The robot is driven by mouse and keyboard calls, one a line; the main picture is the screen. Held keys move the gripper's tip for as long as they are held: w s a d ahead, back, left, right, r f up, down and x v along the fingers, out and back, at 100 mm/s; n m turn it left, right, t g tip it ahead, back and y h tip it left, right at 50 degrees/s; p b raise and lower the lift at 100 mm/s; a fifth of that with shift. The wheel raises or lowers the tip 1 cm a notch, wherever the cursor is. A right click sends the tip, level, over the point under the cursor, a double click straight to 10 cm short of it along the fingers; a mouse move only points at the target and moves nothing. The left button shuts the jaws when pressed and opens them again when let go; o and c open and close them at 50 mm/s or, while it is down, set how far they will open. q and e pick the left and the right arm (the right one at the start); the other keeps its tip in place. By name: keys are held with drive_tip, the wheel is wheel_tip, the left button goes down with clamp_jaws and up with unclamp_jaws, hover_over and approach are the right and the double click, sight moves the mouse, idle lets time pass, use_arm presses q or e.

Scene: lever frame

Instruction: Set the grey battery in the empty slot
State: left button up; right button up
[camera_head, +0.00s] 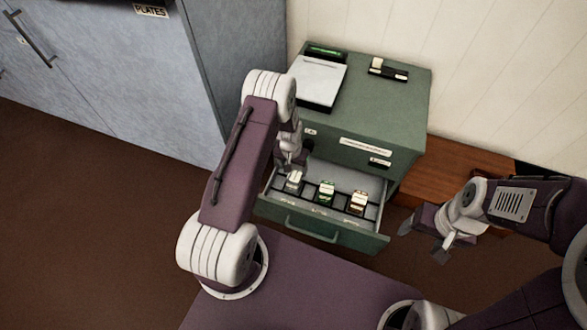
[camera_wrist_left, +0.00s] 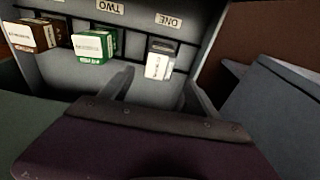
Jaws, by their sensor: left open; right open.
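The grey battery (camera_head: 294,181), a pale block, stands in the leftmost place of the open drawer (camera_head: 333,236), in line with the label ONE in the left wrist view (camera_wrist_left: 168,20). It also shows in the left wrist view (camera_wrist_left: 160,62), just ahead of my left gripper's fingertips. My left gripper (camera_head: 292,167) is open, over the drawer's left end, close to the grey battery and not closed on it. A green battery (camera_head: 326,190) and a brown battery (camera_head: 357,201) stand in the places to the right. My right gripper (camera_head: 423,244) is open and empty, right of the drawer.
The green cabinet (camera_head: 400,110) carries a white-topped box (camera_head: 320,82), a green display (camera_head: 327,52) and a small black holder (camera_head: 388,71) with a pale block. A blue-grey cupboard (camera_head: 150,75) stands left. A low wooden surface (camera_head: 455,170) lies right.

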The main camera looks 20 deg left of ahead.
use_arm(q)
drive_tip(key=s+d+r, duration=0.2)
drive_tip(key=s+r, duration=0.1)
drive_tip(key=r, duration=0.5)
drive_tip(key=s+d+r, duration=0.2)
drive_tip(key=s+r, duration=0.1)
drive_tip(key=r, duration=0.4)
drive_tip(key=s+d+r, duration=0.1)
drive_tip(key=s+r, duration=0.7)
drive_tip(key=s, duration=0.4)
drive_tip(key=shift+s+d, duration=0.3)
drive_tip(key=shift+s, duration=0.05)
